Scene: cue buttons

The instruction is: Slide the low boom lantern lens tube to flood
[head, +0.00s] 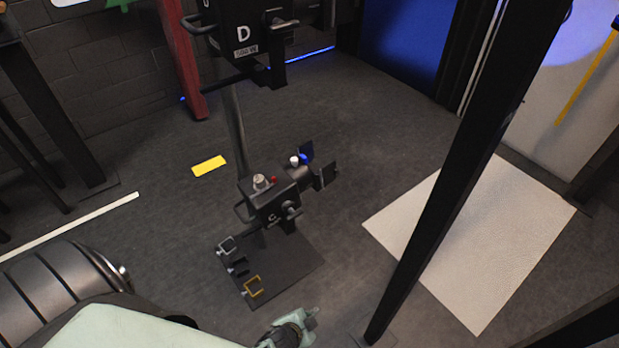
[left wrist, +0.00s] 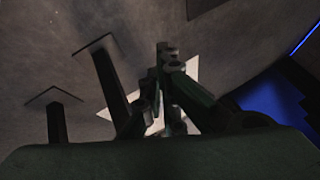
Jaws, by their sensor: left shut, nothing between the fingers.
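The low lantern (head: 270,204), a black box marked C, hangs above the floor in the middle of the head view. Its short lens tube (head: 300,178) points up and right, with a pale knob (head: 294,161) and dark barn door flaps (head: 324,176) at its front. How far out the tube sits is hard to tell. My left gripper (head: 308,318) is at the bottom of the head view, below and apart from the lantern. Its fingers are together and empty, and they show in the left wrist view (left wrist: 162,62). My right gripper is not in view.
A second lantern (head: 246,32) marked D hangs higher up. A dark plate (head: 290,272) with small clamps lies below lantern C. A black upright post (head: 440,190) stands right of my left gripper. A white panel (head: 440,215) lies on the floor beyond it.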

